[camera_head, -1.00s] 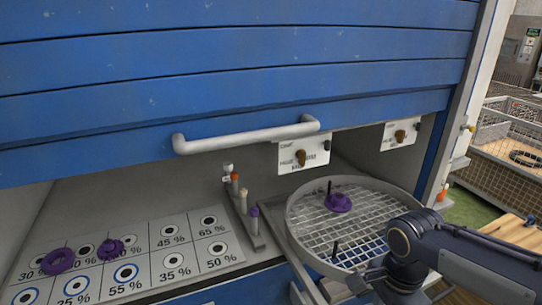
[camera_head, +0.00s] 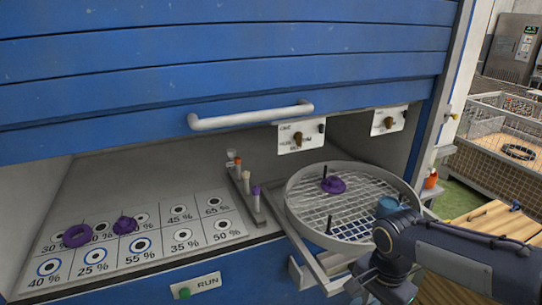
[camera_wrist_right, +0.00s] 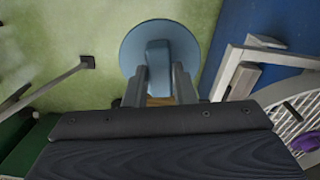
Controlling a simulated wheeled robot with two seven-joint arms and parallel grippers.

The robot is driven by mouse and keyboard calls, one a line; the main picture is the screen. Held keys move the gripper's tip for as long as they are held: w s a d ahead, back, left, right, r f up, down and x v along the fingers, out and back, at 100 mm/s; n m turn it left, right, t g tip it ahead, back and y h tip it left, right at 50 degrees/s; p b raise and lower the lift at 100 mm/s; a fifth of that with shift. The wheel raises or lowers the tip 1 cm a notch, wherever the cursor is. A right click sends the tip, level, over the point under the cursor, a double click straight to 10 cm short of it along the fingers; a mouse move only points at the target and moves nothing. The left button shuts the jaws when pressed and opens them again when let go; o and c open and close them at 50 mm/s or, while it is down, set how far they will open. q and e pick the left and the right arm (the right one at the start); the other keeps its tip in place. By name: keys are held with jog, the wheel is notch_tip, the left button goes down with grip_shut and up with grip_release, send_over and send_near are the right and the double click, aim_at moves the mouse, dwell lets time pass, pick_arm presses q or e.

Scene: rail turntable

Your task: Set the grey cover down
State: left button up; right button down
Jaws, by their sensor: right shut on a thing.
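The grey cover (camera_wrist_right: 131,48), a blue-grey disc with a block handle, shows at the top middle of the right wrist view. My right gripper (camera_wrist_right: 160,72) is shut on its handle. Green floor shows behind the disc, and I see no surface touching it. In the head view my right arm comes in from the lower right beside the round mesh tray (camera_head: 300,187). There the arm hides the right gripper, and I cannot make out the cover. My left gripper is not in view.
A purple part (camera_head: 333,184) sits on the tray mesh near two black pegs. A purple ring (camera_head: 77,235) and a purple knob (camera_head: 125,224) lie on the percent-marked board (camera_head: 235,240). A handle (camera_head: 250,116) crosses the blue shutter. Wooden planks (camera_head: 490,222) stand at right.

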jog(key=w+f+n, duration=0.4)
jog(key=f+n, duration=0.1)
jog(key=f, duration=0.2)
jog(key=w+a+f+n, duration=0.1)
jog(key=w+f+n, duration=0.3)
jog(key=f+n, duration=0.2)
jog(key=shift+f, duration=0.9)
